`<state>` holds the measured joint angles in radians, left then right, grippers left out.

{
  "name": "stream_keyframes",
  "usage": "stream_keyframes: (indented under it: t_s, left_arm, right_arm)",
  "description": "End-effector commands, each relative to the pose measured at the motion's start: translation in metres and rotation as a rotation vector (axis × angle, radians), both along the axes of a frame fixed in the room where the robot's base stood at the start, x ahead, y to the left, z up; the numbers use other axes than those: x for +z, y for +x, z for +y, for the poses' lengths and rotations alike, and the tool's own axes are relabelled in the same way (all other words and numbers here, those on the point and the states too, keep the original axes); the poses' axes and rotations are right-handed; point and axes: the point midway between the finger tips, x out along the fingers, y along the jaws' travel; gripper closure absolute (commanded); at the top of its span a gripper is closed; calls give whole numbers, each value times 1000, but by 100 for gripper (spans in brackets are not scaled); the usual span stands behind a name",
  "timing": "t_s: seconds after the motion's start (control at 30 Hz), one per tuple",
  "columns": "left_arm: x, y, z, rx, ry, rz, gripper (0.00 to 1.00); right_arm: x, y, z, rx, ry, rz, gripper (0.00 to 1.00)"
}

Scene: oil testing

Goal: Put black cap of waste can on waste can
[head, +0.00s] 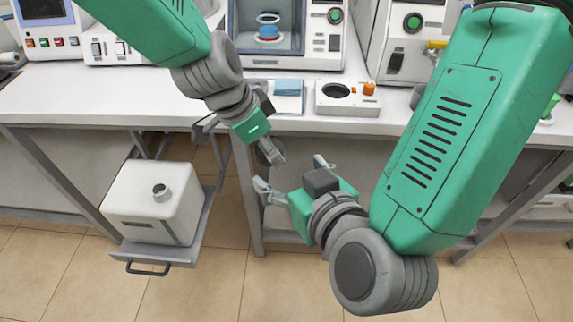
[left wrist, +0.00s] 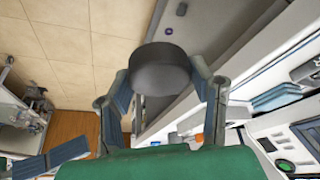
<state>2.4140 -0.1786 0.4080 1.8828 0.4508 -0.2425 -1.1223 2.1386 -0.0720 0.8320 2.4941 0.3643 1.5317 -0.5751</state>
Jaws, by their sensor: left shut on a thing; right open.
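The black cap (left wrist: 160,68) is a dark round piece held between the two fingers of my left gripper (left wrist: 162,78) in the left wrist view. In the head view my left gripper (head: 271,152) is right of the can and higher in the picture, apart from it; the cap is mostly hidden there. My right gripper (head: 291,177) is open and empty, just below the left one.
The can stands on a pulled-out tray (head: 172,259) with a dark handle (head: 147,268). A white bench (head: 60,95) with lab machines runs along the back. A grey bench leg (head: 248,190) stands between the can and my grippers. Tiled floor (head: 205,285) is clear in front.

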Motion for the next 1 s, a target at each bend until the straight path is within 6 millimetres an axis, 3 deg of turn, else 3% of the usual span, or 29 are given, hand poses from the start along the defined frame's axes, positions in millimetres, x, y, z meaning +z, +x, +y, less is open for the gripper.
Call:
stream_keyframes:
  t_s: [0.17,0.6,0.8,1.0]
  left_arm:
    - [0,0,0,0,0,0,69]
    - [0,0,0,0,0,-1,69]
    - [0,0,0,0,0,-1,69]
    - [0,0,0,0,0,-1,69]
  right_arm:
    - [-4,16,7,-4,4,-7,25]
    - [-35,82,36,-4,3,-5,25]
    - [-42,98,43,-1,3,-6,25]
    - [-43,101,44,-1,2,-6,25]
